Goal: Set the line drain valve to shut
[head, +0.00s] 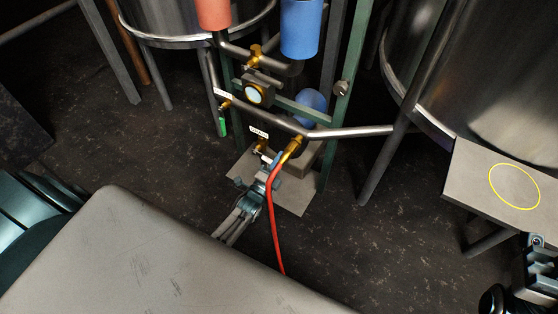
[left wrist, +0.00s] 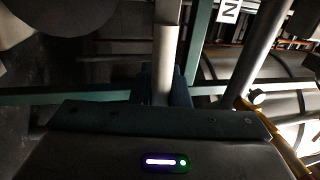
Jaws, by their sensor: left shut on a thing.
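The drain valve (head: 262,147) is a small brass fitting low on the green frame, under a white label (head: 258,131) too small to read. My left gripper (head: 266,172) reaches it from below and is shut on a handle just under the brass body. In the left wrist view, a pale grey lever (left wrist: 164,62) runs up from between my jaws, which are mostly hidden in the dark. My gripper covers most of the handle in the head view, so its exact angle is hard to tell.
Another valve with a green handle (head: 222,126) is up left. A gauge (head: 254,95), steel pipes and tank legs crowd the area. A plate with a yellow ring (head: 462,180) is at right.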

